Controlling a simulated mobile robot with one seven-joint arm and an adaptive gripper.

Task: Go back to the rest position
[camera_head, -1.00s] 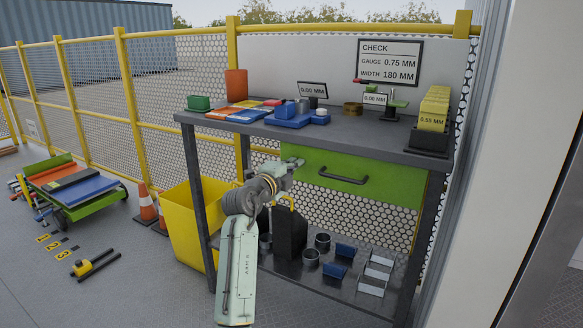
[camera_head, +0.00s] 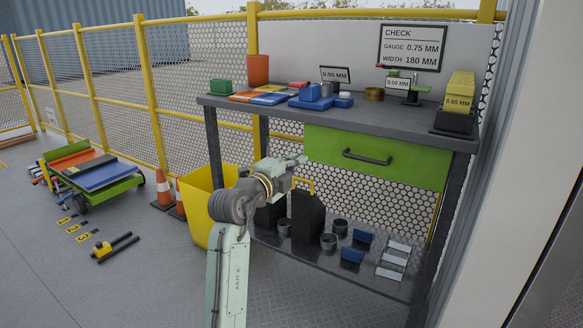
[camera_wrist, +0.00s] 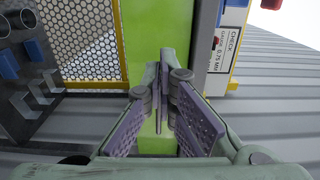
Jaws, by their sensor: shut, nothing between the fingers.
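My gripper (camera_head: 300,161) is in front of the workbench, beside the left end of the green drawer (camera_head: 385,158) in the head view. In the wrist view my gripper (camera_wrist: 161,85) has its fingers together with nothing between them. The green drawer front (camera_wrist: 158,30) shows beyond the fingers. The drawer is shut, with a dark handle (camera_head: 367,157). I cannot tell the exact gap between the fingertips and the drawer. My arm partly hides the yellow bin (camera_head: 196,205) and the lower shelf.
The workbench top (camera_head: 340,112) carries trays, gauges and yellow blocks. The lower shelf (camera_head: 330,262) holds dark blocks, cups and blue pieces. Orange cones (camera_head: 163,190) and a green cart (camera_head: 110,190) stand left. Open floor (camera_head: 150,285) lies at front left. A pale wall (camera_head: 510,190) bounds the right.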

